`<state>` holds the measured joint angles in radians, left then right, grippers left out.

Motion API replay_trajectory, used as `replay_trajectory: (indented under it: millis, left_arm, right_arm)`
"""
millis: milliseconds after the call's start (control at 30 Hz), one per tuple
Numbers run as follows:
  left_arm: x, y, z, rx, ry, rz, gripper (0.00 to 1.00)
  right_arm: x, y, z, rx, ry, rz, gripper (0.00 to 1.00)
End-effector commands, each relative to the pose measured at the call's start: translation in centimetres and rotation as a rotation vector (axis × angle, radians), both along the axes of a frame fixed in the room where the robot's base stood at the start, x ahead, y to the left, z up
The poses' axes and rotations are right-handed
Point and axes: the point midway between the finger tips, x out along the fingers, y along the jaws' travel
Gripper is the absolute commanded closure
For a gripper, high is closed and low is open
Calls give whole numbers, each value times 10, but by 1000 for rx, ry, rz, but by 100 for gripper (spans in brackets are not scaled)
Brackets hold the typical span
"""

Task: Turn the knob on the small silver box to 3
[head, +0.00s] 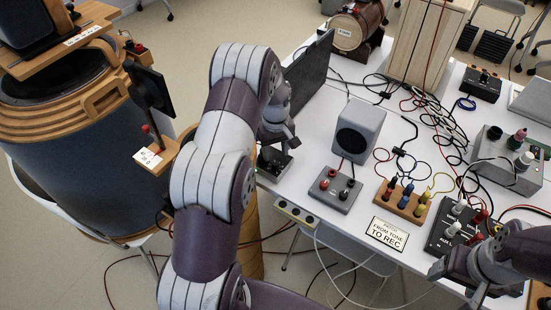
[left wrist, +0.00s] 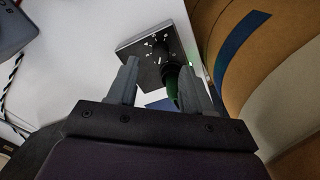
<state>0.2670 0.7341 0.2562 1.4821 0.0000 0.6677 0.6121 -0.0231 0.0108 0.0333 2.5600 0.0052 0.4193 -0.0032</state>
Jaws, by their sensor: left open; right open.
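The small silver box (head: 272,168) stands at the table's left edge, below my left gripper (head: 279,138), which hides part of it. In the left wrist view the small silver box (left wrist: 140,48) shows a grey top with a ring of pale marks. A dark knob (left wrist: 171,74) stands on it. My left gripper (left wrist: 160,82) is open, and the knob shows between its fingers, closer to the right one. I cannot tell whether they touch it or read its setting. My right gripper (head: 455,270) is at the lower right, near the black knob panel (head: 442,238).
A grey speaker box (head: 358,131) and a grey terminal box (head: 335,189) stand right of the silver box. A wooden plug block (head: 403,200) and a sign (head: 388,234) are further right. Loose cables cover the table's right side. A large wooden-rimmed drum (head: 70,150) stands left.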

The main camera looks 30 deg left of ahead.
Motion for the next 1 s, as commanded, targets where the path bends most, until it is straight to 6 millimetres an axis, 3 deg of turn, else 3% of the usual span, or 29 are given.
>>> replay_trajectory:
  millis: [200,400,700,833,1000]
  left_arm:
    - [0,0,56,1,-2,0,50]
    - [0,0,79,0,0,0,50]
    - [0,0,79,0,1,11,50]
    - [1,1,68,0,-3,265,50]
    - [0,2,66,-1,3,519,50]
  right_arm:
    - [0,0,-4,0,0,0,29]
    - [0,0,-5,0,0,0,29]
    - [0,0,-7,0,0,0,29]
    - [0,0,-34,0,0,0,29]
    - [0,0,-48,0,0,0,29]
